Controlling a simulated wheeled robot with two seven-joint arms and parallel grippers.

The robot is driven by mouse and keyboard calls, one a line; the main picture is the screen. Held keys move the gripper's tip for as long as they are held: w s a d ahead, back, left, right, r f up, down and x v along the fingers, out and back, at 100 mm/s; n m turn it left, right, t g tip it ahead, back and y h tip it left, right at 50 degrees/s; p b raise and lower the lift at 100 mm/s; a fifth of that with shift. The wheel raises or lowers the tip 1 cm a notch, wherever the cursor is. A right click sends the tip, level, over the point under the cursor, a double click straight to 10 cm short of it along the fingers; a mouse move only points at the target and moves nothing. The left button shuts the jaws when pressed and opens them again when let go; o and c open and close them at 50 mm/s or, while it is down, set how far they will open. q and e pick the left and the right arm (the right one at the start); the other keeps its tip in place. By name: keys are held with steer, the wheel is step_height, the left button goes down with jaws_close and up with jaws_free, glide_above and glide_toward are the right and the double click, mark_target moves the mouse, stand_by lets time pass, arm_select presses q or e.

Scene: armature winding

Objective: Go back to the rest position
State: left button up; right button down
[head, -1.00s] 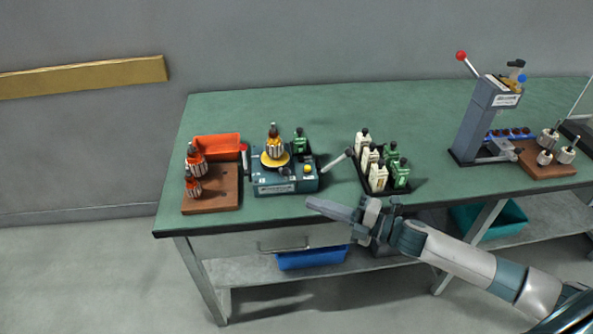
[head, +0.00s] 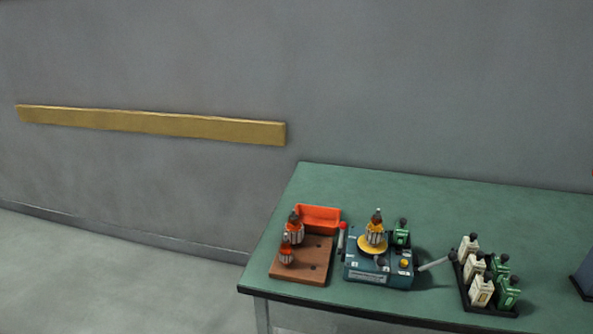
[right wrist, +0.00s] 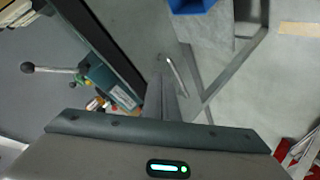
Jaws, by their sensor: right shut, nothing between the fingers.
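My right gripper (right wrist: 163,82) shows in the right wrist view with its grey fingers together and nothing between them. It is in the air beside the bench's edge, apart from the machine. In the head view neither of my grippers shows. The blue-green winding machine (head: 378,274) stands on the green bench (head: 445,205) with an armature (head: 375,232) upright on its yellow disc. Part of the machine and its lever with a round knob (right wrist: 27,68) show at the left of the right wrist view.
A brown block (head: 302,270) holds two armatures, in front of an orange bin (head: 318,218). A black tray (head: 490,308) of white and green bottles stands at the right. A blue bin (right wrist: 190,5) shows below the bench. Open floor (head: 120,270) lies left.

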steer(key=s+a+f+m+g+h, duration=0.1)
steer(key=s+f+m+g, duration=0.25)
steer(key=s, duration=0.75)
steer(key=s+a+f+m+g+h, duration=0.15)
steer(key=s+m+g, duration=0.35)
steer(key=s, duration=0.7)
steer(key=w+a+f+t+y, duration=0.1)
steer(key=w+f, duration=0.1)
steer(key=f, duration=1)
steer(key=w+a+f+y, duration=0.1)
steer(key=w+a+f, duration=0.15)
steer(key=f, duration=0.85)
steer(key=s+f, duration=0.3)
steer(key=f, duration=0.5)
steer(key=s+f+t, duration=0.1)
steer(key=s+f, duration=0.2)
steer(key=f, duration=0.5)
steer(key=shift+a+f, duration=0.15)
